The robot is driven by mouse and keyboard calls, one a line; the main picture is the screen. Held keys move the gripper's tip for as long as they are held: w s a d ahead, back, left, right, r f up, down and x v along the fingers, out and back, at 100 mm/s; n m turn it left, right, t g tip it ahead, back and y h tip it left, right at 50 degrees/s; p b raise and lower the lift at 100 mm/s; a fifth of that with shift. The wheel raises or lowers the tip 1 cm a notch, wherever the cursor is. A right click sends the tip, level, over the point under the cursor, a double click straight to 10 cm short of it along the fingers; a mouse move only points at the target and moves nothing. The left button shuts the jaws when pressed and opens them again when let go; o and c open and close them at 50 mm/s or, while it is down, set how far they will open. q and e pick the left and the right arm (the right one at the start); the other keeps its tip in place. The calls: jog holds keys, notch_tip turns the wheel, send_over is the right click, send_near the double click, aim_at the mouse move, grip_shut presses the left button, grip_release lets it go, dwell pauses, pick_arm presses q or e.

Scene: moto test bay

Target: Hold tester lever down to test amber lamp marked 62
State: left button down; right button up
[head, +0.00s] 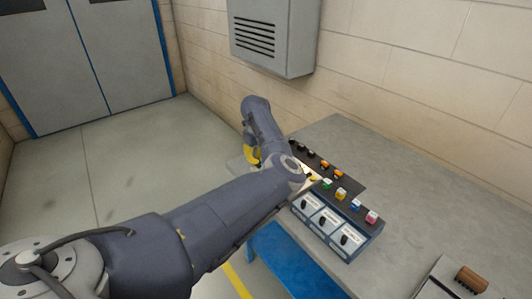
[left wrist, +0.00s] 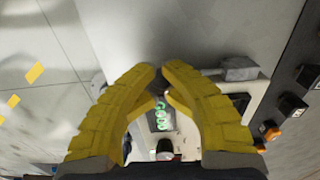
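My left gripper (left wrist: 162,72) has yellow fingers with their tips close together, and nothing shows clearly held between them. In the head view its yellow finger (head: 251,153) is partly hidden behind my arm, at the bench's left end. In the left wrist view a tester with a green lit display (left wrist: 161,118) lies beyond the fingers, which partly cover it. A dark and white knob-like part (left wrist: 165,150) sits below the display; I cannot tell if it is the lever. Orange lamps (head: 338,174) stand on a dark strip; one also shows in the left wrist view (left wrist: 271,133). No 62 marking is legible. My right gripper is out of view.
A grey bench (head: 420,190) carries a panel with white-faced switches (head: 325,221) and coloured buttons. A brown-handled device (head: 470,280) stands at lower right. A louvred wall cabinet (head: 275,35) hangs behind. The bench's right side is largely clear.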

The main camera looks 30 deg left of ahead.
pick_arm(q)
jog(key=shift+s+d+f, duration=0.15)
jog(key=shift+d+f, duration=0.2)
jog(key=shift+f, duration=0.15)
jog(key=shift+a+r, duration=0.15)
jog(key=shift+r, duration=1.8)
jog(key=shift+a+r, duration=0.15)
jog(key=shift+r, duration=2.7)
